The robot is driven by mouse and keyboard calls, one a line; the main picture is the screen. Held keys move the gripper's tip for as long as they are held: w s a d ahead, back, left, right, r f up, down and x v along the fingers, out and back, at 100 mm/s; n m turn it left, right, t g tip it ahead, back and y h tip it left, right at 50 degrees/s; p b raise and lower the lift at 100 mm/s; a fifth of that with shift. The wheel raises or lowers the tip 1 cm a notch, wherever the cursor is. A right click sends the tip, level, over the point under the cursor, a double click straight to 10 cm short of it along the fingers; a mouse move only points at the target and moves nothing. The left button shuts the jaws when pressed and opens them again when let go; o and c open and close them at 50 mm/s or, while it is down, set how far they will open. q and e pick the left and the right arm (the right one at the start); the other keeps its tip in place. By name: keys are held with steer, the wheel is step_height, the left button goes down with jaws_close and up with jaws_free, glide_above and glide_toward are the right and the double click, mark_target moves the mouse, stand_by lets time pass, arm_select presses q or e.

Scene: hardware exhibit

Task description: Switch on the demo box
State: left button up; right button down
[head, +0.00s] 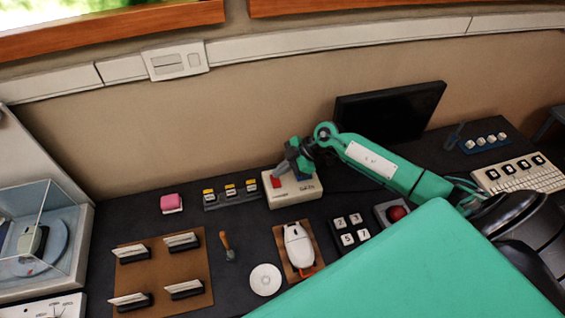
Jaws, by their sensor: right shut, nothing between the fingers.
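The demo box is most likely the small cream box (291,194) near the back middle of the dark table, with dark lettering on its front. A red switch or button (276,181) shows on its left part. My right gripper (284,169) is shut and empty, over the box top just behind the red part. I cannot tell whether its fingertips touch the box. The gripper hides the back part of the box top. My left gripper is out of view.
A rail with yellow-topped blocks (231,193) stands left of the box, then a pink block (171,203). A white mouse (298,246) lies in front, with number tiles (349,231) and a red ball device (397,213) to the right. A dark monitor (392,112) stands behind my arm.

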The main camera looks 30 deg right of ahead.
stand_by(0.4)
steer(key=shift+w+f+p, duration=0.1)
steer(key=shift+w+p, duration=0.05)
steer(key=shift+p, duration=0.25)
steer(key=shift+f, duration=0.2)
steer(key=shift+s+a+r+p, duration=0.15)
steer(key=shift+s+a+p, duration=0.05)
steer(key=shift+s+p, duration=0.7)
steer(key=shift+w+r, duration=0.1)
